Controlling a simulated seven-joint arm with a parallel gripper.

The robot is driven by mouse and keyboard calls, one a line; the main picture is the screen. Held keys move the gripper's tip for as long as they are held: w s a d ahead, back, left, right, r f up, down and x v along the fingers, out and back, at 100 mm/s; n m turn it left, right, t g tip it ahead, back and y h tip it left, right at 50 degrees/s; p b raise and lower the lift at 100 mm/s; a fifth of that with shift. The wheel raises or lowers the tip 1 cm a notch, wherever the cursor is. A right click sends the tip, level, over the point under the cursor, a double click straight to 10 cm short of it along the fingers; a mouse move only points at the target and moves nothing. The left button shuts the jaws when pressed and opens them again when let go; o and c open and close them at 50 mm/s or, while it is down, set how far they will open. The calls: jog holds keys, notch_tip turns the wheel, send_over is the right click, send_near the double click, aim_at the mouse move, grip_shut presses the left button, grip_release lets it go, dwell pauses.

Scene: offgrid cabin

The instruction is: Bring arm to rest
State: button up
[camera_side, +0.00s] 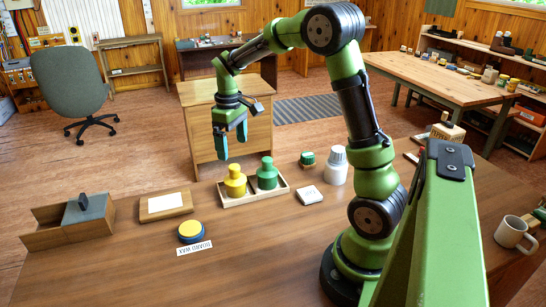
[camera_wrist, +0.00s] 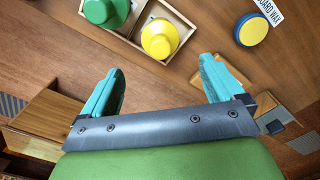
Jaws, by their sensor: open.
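My green arm stands at the right of the wooden table (camera_side: 130,268) and reaches out to the left. My gripper (camera_side: 231,156) hangs in the air, pointing down, above and beyond the table's far side. Its two teal fingers are apart with nothing between them. In the wrist view the gripper (camera_wrist: 162,85) also shows open and empty. A wooden tray (camera_side: 253,199) holds a yellow bottle (camera_side: 235,184) and a green bottle (camera_side: 267,176), both upright. They also appear at the top of the wrist view, yellow (camera_wrist: 158,40) and green (camera_wrist: 104,10), clear of the fingers.
A yellow-and-blue tin (camera_side: 191,231) sits by a BOARD WAX label (camera_side: 194,248). A wooden box (camera_side: 70,222) and a board with a white card (camera_side: 166,205) lie at left. A white bottle (camera_side: 337,167) and a mug (camera_side: 513,232) are nearer my arm. The table's front left is clear.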

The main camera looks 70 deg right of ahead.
jog(key=shift+m, duration=0.3)
jog(key=shift+s+a+f+m, duration=0.35)
jog(key=shift+f+m, duration=0.1)
jog(key=shift+m, duration=0.05)
jog(key=s+a+r+m+t+y, duration=0.1)
jog(key=s+a+r+t, duration=0.2)
jog(key=s+a+r, duration=0.2)
jog(key=s+a+r+m+t+y, duration=0.1)
jog(key=s+a+r+t, duration=0.3)
jog(key=s+a, duration=0.6)
jog(key=shift+a+r, duration=0.65)
jog(key=shift+a, duration=0.45)
jog(key=shift+w, duration=0.1)
